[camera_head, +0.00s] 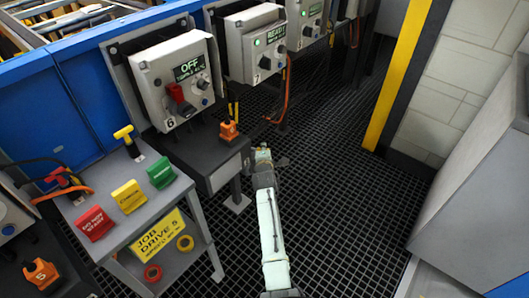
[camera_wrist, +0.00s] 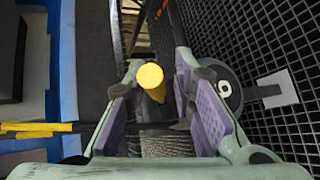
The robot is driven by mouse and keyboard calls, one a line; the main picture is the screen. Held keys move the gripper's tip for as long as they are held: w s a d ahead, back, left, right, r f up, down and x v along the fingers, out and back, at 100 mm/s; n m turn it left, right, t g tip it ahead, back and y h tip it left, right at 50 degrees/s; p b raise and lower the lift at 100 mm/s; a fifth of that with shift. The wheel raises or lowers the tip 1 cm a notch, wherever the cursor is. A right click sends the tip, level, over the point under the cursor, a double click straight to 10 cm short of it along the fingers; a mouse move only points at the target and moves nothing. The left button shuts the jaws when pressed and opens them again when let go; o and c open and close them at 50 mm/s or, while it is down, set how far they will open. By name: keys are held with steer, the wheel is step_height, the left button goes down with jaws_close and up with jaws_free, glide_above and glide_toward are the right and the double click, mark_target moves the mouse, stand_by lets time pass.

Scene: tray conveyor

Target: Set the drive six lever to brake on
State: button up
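The drive six box (camera_head: 172,80) carries the number 6 and a display (camera_head: 188,68) reading OFF, with a red device (camera_head: 179,98) on its front. Below it stands a dark plinth (camera_head: 205,155) with an orange piece (camera_head: 228,130) on top. My gripper (camera_head: 263,155) is low, by the plinth's right end. In the wrist view its fingers (camera_wrist: 155,100) are apart, with a yellow rounded knob (camera_wrist: 151,76) showing between them. I cannot tell whether either finger touches it. The knob's mount and the lever's markings cannot be made out.
A grey cart (camera_head: 190,200) at left holds red, yellow and green tags, a yellow T-handle (camera_head: 124,132) and a drive 5 job card (camera_head: 158,240). The drive seven box (camera_head: 255,45) reads READY. Grating floor (camera_head: 340,190) is clear to the right, up to a grey cabinet (camera_head: 480,190).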

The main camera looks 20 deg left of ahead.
steer(key=shift+o, duration=1)
steer(key=shift+f, duration=0.1)
steer(key=shift+d, duration=0.1)
steer(key=shift+s, duration=0.25)
steer(key=v, duration=1.1)
steer(key=shift+s+r, duration=0.2)
steer(key=shift+s, duration=0.05)
steer(key=shift+d, duration=0.15)
